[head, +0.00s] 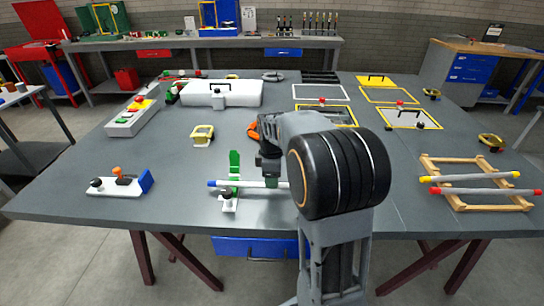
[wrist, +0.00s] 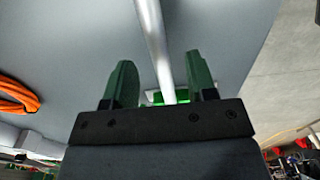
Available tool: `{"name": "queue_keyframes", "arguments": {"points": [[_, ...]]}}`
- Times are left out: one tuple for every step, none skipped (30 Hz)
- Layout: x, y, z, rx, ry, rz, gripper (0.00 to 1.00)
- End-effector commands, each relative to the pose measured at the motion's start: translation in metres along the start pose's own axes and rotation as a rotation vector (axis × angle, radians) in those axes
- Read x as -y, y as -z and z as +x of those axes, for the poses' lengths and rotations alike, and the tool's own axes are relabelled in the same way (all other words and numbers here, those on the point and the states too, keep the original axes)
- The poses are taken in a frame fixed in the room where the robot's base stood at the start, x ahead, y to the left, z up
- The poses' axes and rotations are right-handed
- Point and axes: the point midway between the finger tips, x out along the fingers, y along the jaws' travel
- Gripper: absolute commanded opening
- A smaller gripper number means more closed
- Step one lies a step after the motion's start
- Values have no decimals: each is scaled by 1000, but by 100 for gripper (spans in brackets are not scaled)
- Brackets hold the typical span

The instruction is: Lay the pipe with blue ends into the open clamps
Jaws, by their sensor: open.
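The pipe with blue ends (head: 252,184) is a pale grey tube lying level near the front of the table. Its left blue end (head: 211,183) shows; its right end is hidden behind my arm. It crosses a clamp (head: 229,203) with a white base and a raised green lever (head: 234,164), and looks to lie in it. Any other clamp is hidden by my arm. My gripper (head: 271,181) is at the pipe, right of this clamp. In the wrist view the pipe (wrist: 154,40) runs between the open, spread green fingers (wrist: 160,85), with gaps either side.
A wooden rack (head: 458,166) at the right holds pipes with yellow and red ends. A white fixture with an orange knob (head: 118,184) stands front left.

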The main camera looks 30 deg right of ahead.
Motion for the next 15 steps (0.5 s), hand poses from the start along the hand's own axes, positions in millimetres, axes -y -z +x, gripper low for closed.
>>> {"name": "queue_keyframes", "arguments": {"points": [[-1, 0, -13, -1, -4, 0, 52], [-1, 0, -19, -1, -5, 0, 52], [-1, 0, -28, -1, -5, 0, 52], [0, 0, -34, -2, -6, 0, 52], [-1, 0, -41, -1, -5, 0, 52], [-1, 0, -49, -1, -4, 0, 52], [-1, 0, -55, -1, -5, 0, 52], [0, 0, -61, -1, -5, 0, 52], [-1, 0, -68, -1, -5, 0, 52], [-1, 0, -73, -1, -5, 0, 52], [-1, 0, -78, -1, -4, 0, 52], [0, 0, -84, -1, -4, 0, 52], [0, 0, -88, -1, -4, 0, 52], [0, 0, -92, -1, -4, 0, 52], [0, 0, -96, -1, -2, 0, 52]]}}
